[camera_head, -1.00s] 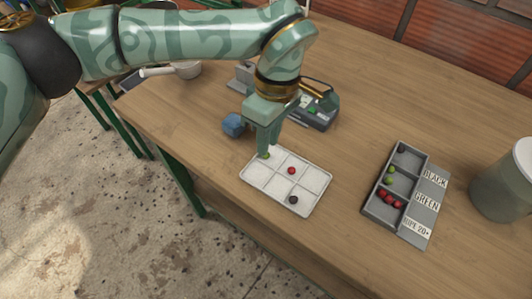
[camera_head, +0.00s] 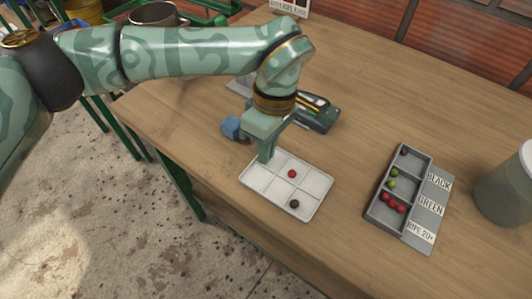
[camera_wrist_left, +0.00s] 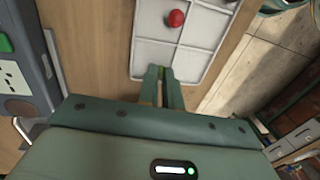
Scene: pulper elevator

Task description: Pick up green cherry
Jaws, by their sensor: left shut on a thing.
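My left gripper (camera_head: 266,158) points down over the upper left part of the white sectioned tray (camera_head: 314,211). Its fingers are closed on the green cherry (camera_wrist_left: 161,72), a sliver of which shows between the fingertips in the left wrist view. In the head view the fingers hide the cherry. I cannot tell whether the fingertips are clear of the tray. A red cherry (camera_head: 292,174) and a black cherry (camera_head: 294,203) lie in other cells of the tray. My right gripper is not in view.
A grey sorting box (camera_head: 370,213) with labels BLACK, GREEN and RIPE 20+ stands to the right, holding green and red cherries. A greenish canister (camera_head: 500,193) is at the far right.

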